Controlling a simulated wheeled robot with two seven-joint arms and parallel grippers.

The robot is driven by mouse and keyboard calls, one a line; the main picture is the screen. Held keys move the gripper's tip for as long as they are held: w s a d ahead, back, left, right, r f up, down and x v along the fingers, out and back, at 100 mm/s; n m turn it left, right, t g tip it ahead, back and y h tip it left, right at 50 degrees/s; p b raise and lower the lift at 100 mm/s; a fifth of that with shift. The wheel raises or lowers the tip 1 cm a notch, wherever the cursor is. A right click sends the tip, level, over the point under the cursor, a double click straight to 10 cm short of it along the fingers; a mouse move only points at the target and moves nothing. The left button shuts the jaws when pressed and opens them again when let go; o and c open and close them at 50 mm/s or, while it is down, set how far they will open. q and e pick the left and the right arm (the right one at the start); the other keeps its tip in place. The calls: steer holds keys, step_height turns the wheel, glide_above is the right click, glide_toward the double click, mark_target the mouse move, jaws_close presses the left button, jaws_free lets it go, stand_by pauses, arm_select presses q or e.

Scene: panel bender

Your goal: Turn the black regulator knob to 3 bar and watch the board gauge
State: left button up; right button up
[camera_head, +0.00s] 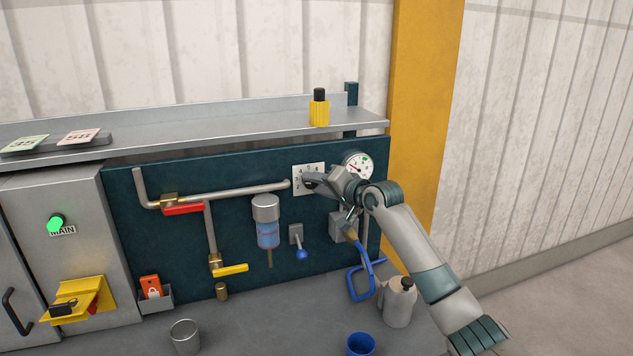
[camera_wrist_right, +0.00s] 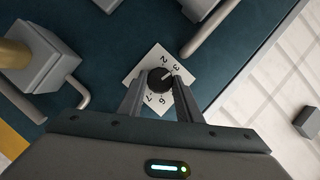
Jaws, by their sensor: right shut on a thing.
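The black regulator knob (camera_wrist_right: 160,80) sits on a white numbered dial plate (camera_wrist_right: 142,62) in the right wrist view. My right gripper (camera_wrist_right: 159,82) is shut on the knob, one finger at each side. A light pointer mark on the knob points toward the 3. My left gripper is not in view.
Pipes with a red lever (camera_head: 183,209) and a yellow lever (camera_head: 231,269) are on the board, with a filter bowl (camera_head: 268,235) and a blue-tipped toggle (camera_head: 301,253). A yellow bottle (camera_head: 319,110) stands on the shelf. A grey can (camera_head: 399,303) and blue cup (camera_head: 360,345) are below.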

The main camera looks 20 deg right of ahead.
steer(key=shift+f, duration=0.2)
steer(key=o, duration=1)
steer(key=shift+r, duration=0.1)
steer(key=shift+o, duration=0.2)
steer(key=shift+s, duration=0.1)
steer(key=shift+s+d+r+b, duration=0.1)
steer(key=shift+s+d+b, duration=0.1)
steer(key=shift+s+b, duration=0.2)
steer(key=b+v, duration=0.5)
steer(key=v, duration=1.1)
steer(key=shift+r+b, duration=0.15)
steer(key=shift+b, duration=0.2)
steer(key=shift+s, duration=0.1)
